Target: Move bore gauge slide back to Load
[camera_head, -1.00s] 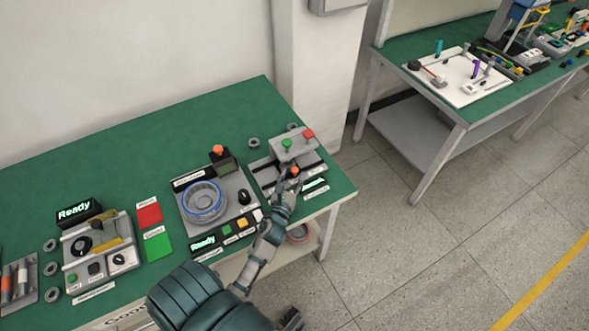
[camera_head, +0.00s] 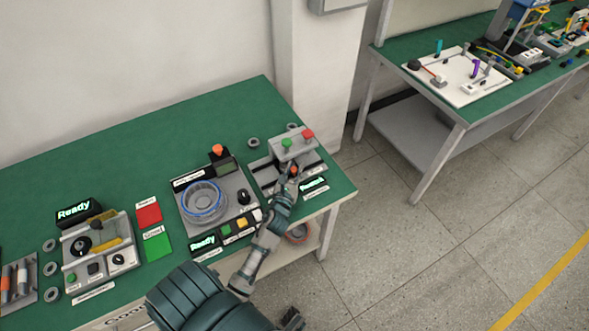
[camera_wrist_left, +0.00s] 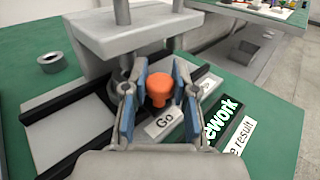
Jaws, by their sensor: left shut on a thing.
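The bore gauge (camera_head: 262,176) stands near the right end of the green table. Its slide has an orange knob (camera_wrist_left: 159,88), also visible in the head view (camera_head: 294,170). My left gripper (camera_wrist_left: 154,98) is shut on the knob, with one blue-padded finger on each side. In the wrist view the knob stands beside a "Go" label (camera_wrist_left: 164,121), under the front of the grey upper block (camera_wrist_left: 135,30). Dark rails (camera_wrist_left: 88,120) flank the slide. The gauge's display (camera_wrist_left: 222,122) shows green text ending in "ework". My right gripper is not identifiable.
Green and red buttons (camera_head: 308,134) top the gauge block. A station with a round blue-rimmed bowl (camera_head: 203,201) stands just left, close to my forearm. A loose grey ring (camera_wrist_left: 52,62) lies behind the gauge. Bare table (camera_wrist_left: 262,98) lies right of it.

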